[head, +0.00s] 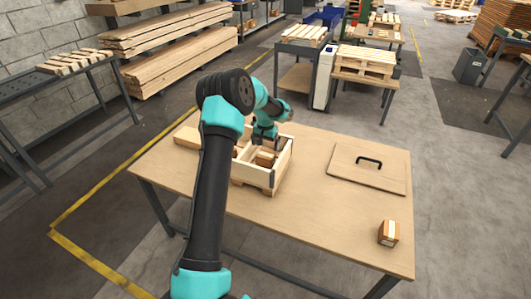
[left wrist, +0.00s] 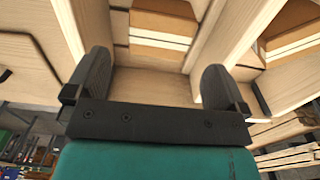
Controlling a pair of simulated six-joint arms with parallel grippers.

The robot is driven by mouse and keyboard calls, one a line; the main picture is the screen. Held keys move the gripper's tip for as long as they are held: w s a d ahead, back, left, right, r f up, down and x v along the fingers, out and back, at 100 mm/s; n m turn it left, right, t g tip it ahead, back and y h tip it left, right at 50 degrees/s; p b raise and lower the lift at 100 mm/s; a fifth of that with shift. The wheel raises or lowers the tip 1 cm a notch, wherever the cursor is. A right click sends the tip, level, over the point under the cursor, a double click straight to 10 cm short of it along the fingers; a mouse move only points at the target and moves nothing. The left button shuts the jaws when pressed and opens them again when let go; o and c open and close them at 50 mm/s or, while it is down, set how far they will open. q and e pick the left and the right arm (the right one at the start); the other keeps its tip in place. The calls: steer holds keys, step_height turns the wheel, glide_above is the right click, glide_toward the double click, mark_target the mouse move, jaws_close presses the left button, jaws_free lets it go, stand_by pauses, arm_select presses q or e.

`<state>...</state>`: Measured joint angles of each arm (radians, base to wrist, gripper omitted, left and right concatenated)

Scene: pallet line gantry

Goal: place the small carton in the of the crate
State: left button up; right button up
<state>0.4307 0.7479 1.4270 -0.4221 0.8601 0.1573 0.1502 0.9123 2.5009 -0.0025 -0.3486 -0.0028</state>
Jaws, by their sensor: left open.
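The open wooden crate (head: 268,180) stands on the table, left of its middle, with dividers inside. A brown carton (head: 265,158) sits in one compartment. In the left wrist view, one carton (left wrist: 163,22) with a pale stripe shows ahead of the fingers, and another (left wrist: 292,25) beyond a divider at the right. My left gripper (head: 264,143) is over the far part of the crate. Its two fingers (left wrist: 157,85) are apart, with nothing held between them. A small carton (head: 388,232) with a pale label stands at the table's front right corner. My right gripper is out of view.
A flat wooden lid (head: 368,170) with a black handle lies right of the crate. A wooden block (head: 187,137) lies at its left. The tabletop (head: 310,220) is bare between crate and small carton. My left arm hides part of the crate.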

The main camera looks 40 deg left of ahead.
arm_select(q)
steer(key=shift+r, duration=1.2)
